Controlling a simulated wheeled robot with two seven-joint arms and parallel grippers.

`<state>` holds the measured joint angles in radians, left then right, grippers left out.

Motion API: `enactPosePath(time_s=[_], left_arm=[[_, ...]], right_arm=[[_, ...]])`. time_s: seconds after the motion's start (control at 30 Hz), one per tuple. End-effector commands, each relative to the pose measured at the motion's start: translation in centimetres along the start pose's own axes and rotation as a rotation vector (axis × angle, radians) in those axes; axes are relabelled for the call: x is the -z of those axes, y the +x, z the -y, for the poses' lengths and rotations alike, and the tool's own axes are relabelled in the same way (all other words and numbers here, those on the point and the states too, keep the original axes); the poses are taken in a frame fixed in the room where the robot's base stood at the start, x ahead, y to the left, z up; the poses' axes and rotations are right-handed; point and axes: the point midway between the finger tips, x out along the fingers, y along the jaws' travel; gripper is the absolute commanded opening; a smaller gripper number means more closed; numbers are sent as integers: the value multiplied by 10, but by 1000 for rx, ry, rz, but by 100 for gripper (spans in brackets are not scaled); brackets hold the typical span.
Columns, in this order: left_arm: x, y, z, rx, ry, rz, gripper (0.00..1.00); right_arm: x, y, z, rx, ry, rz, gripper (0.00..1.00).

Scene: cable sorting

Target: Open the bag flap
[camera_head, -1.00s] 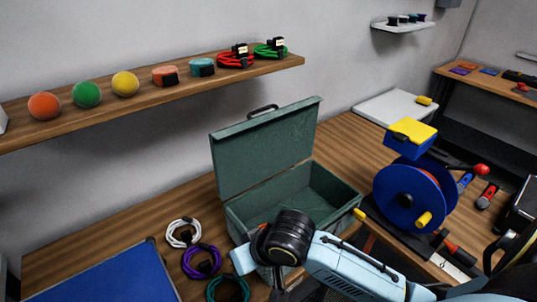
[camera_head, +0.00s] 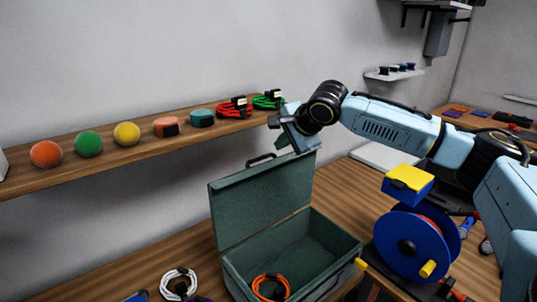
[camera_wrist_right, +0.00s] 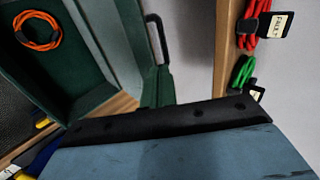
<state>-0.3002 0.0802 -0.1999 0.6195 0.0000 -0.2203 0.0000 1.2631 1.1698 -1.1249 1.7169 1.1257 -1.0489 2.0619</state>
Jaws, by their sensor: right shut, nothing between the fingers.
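The dark green case (camera_head: 333,270), the only bag-like thing with a flap here, stands on the wooden bench. Its lid (camera_head: 262,200) stands upright at the back, with a dark handle (camera_head: 261,159) on its top edge. The case's inside is exposed, and an orange cable coil (camera_head: 270,288) lies in it. The coil also shows in the right wrist view (camera_wrist_right: 38,31). My right gripper (camera_head: 284,141) is shut and empty, close by the lid's top right corner; I cannot tell whether it touches. My left gripper is not in view.
The wall shelf (camera_head: 90,163) holds balls, small round cases, a red cable (camera_head: 234,109) and a green cable (camera_head: 268,101) close to my right gripper. A blue reel (camera_head: 408,245) stands right of the case. A white cable (camera_head: 179,284) lies at left.

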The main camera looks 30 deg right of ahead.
Motion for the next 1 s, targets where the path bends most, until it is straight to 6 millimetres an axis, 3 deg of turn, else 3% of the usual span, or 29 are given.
enactPosePath(time_s=[0.17,0.4,0.6,1.0], left_arm=[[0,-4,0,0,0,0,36],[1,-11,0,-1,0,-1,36],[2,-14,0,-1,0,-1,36],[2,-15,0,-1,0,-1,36]], right_arm=[[2,15,2,1,20,-1,0],[2,60,4,3,17,-1,0],[2,86,3,3,16,-1,0],[2,97,2,4,14,-2,0]])
